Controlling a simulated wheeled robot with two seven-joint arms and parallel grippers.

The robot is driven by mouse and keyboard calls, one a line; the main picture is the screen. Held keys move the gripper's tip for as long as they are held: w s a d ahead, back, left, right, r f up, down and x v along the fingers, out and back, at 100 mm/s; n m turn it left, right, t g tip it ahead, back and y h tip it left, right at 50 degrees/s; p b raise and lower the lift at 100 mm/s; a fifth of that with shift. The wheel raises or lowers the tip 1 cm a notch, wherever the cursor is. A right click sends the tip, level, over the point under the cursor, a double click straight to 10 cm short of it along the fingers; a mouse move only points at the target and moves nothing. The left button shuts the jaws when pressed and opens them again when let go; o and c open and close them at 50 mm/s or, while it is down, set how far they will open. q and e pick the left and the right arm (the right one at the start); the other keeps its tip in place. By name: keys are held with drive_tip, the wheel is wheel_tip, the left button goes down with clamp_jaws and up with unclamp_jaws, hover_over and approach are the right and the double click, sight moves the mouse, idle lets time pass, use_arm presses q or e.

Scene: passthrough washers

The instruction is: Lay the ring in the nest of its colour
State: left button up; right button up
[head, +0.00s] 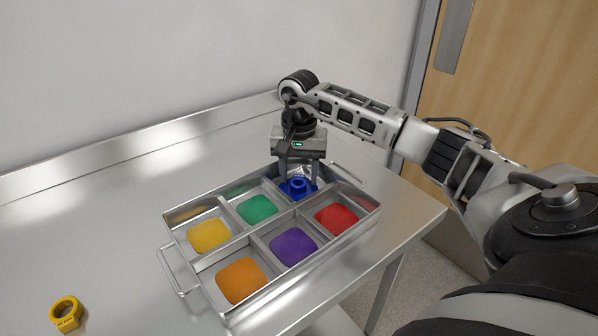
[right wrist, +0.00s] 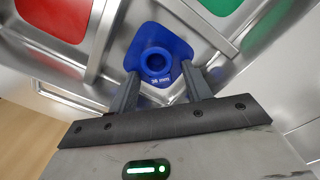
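A blue ring (head: 298,184) lies on the blue nest (head: 311,190) in the back right compartment of the metal tray (head: 346,235). In the right wrist view the blue ring (right wrist: 155,61) shows its hole and a "36 mm" mark, with the blue nest (right wrist: 150,30) around it. My right gripper (head: 300,177) is just above this nest, pointing down. Its two fingers (right wrist: 160,68) stand apart on either side of the ring, with gaps showing between them and it. My left gripper is out of view.
The other compartments hold yellow (head: 209,235), green (head: 257,209), red (head: 336,219), purple (head: 293,247) and orange (head: 241,280) nests, all empty. A yellow ring (head: 66,313) lies on the metal table (head: 110,225) at the front left. Tray walls and dividers surround my right gripper.

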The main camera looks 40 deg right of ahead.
sight(299, 177)
wheel_tip(299, 177, up, 12)
drive_tip(key=shift+r+b, duration=0.2)
drive_tip(key=shift+b, duration=0.1)
idle(0.3)
drive_tip(key=shift+f, duration=0.1)
idle(0.4)
